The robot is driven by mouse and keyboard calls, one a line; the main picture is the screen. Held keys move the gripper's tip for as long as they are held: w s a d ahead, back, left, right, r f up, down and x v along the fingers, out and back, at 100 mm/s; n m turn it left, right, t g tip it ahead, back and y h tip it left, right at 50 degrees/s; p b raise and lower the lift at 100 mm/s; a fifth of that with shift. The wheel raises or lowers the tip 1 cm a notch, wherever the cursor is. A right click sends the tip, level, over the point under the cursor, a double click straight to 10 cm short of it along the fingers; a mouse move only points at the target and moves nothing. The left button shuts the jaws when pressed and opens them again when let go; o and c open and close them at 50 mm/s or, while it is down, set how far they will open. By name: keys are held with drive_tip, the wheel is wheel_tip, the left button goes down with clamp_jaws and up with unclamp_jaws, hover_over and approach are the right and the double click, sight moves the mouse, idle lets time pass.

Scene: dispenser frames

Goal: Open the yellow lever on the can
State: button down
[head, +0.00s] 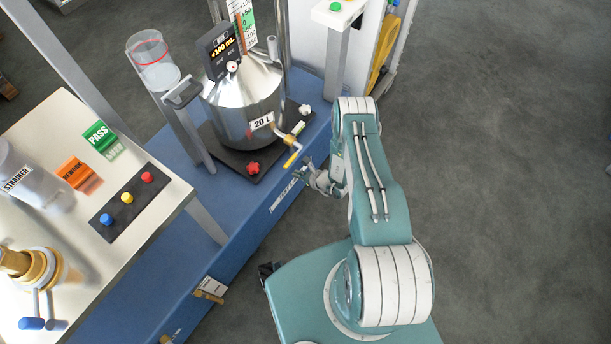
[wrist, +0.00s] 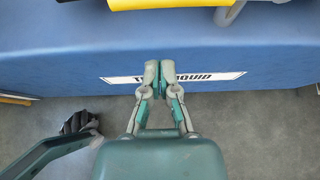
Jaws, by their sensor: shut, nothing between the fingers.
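The can is a shiny steel vessel (head: 245,102) labelled 20 L, standing on a dark base plate on the blue platform. Its tap sticks out at the lower right, with the yellow lever (head: 292,158) hanging down at a slant. In the wrist view a yellow bar (wrist: 168,3), seemingly the lever, crosses the top edge, cut off by the frame. My gripper (head: 308,172) is just right of and below the lever, apart from it. In the wrist view my gripper (wrist: 160,75) has its fingertips together and empty, in front of the blue platform's side.
The blue platform (head: 240,215) carries the can, with red and white knobs (head: 253,168) on the base plate. A clear cylinder (head: 153,62) stands behind left. A white table (head: 150,225) with buttons is at the left. Grey floor at right is clear.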

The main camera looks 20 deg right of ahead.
sight(292, 158)
drive_tip(key=w+r, duration=0.1)
drive_tip(key=a+r, duration=0.1)
drive_tip(key=r, duration=0.1)
drive_tip(key=shift+w+a+r, duration=0.1)
drive_tip(key=shift+w+a, duration=0.05)
drive_tip(key=shift+w, duration=0.25)
